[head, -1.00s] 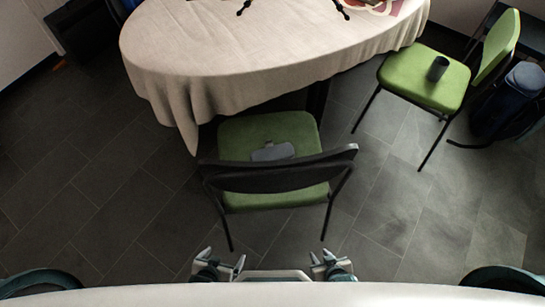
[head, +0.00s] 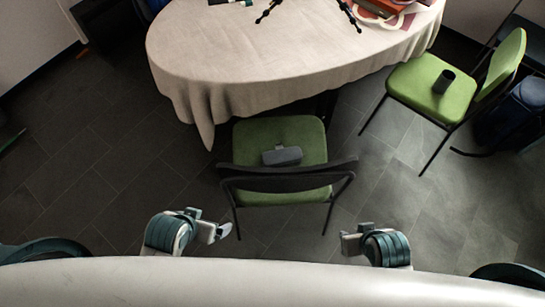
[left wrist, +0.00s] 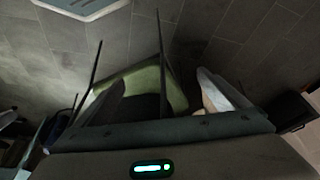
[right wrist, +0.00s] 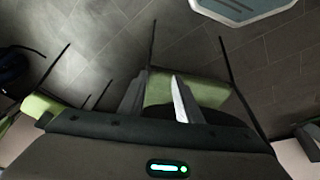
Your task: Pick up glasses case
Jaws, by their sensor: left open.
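The grey glasses case (head: 283,156) lies on the green seat of the near chair (head: 255,135), behind its dark backrest in the head view. My left gripper (head: 224,231) is in front of the chair at the lower left, apart from it. Its fingers stand wide apart and empty in the left wrist view (left wrist: 165,95). My right gripper (head: 346,243) is at the lower right of the chair. Its fingers are apart with a narrower, empty gap in the right wrist view (right wrist: 158,98). The case cannot be made out in either wrist view.
The chair's dark backrest (head: 290,178) faces me, between my grippers and the case. A round table with a beige cloth (head: 230,65) stands beyond. Another green chair (head: 425,85) with a dark cup (head: 444,81) is at the right. The tiled floor (head: 120,180) at left is clear.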

